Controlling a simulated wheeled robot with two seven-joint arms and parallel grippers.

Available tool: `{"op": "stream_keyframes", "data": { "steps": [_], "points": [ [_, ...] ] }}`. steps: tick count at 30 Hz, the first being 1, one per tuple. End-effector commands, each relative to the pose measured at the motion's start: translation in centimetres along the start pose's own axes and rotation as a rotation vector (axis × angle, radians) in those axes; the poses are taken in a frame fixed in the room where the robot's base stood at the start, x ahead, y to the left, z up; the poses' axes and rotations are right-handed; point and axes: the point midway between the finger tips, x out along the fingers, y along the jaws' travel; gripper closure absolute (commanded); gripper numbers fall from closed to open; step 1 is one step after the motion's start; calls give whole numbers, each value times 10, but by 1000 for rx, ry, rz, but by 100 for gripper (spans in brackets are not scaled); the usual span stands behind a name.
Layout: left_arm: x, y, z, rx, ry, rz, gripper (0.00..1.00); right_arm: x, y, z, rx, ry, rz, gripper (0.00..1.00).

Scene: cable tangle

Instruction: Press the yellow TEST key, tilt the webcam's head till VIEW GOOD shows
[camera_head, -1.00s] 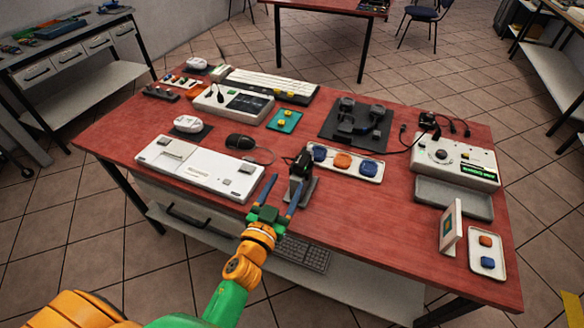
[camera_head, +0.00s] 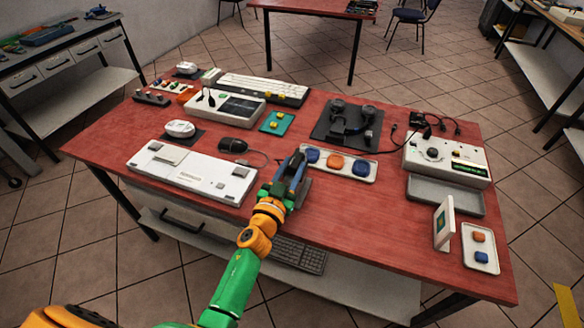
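The webcam (camera_head: 297,160) stands on a grey stand (camera_head: 303,190) near the table's front middle, mostly hidden by my gripper. My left gripper (camera_head: 290,169) is at the webcam's head, its blue fingers reaching up beside it. I cannot tell whether they touch or grip it. A white control box (camera_head: 420,157) stands at the right, with a dark knob (camera_head: 432,153) and a small yellow key (camera_head: 455,153). Its dark display (camera_head: 468,170) shows green lettering too small to read. My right gripper is not in view.
A white tray with blue and orange pieces (camera_head: 365,167) lies just right of the webcam. A white keyboard-like unit (camera_head: 185,171) and a black mouse (camera_head: 232,145) lie left. A headset (camera_head: 350,120) lies behind. A small upright framed card (camera_head: 443,226) stands at the right front.

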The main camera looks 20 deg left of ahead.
Motion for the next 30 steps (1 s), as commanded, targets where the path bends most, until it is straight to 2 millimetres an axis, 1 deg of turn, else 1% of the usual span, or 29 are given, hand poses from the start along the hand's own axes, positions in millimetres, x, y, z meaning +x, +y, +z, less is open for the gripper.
{"op": "stream_keyframes", "data": {
  "steps": [5, 9, 11, 17, 18, 21, 30],
  "points": [
    [0, 0, 0, 12, 0, 0, 100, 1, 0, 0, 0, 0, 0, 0],
    [0, 2, 1, 120, -1, -1, 100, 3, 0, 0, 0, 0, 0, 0],
    [0, 2, 1, 141, -1, 0, 100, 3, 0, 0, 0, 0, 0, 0],
    [0, 2, 1, 141, -1, 0, 100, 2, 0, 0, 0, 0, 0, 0],
    [0, 2, 1, 141, -1, 0, 58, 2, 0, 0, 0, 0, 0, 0],
    [0, 2, 1, 141, -1, 0, 32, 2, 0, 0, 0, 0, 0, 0],
    [-1, 2, 1, 140, -1, 0, 32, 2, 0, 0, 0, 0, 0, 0]
  ]
}}
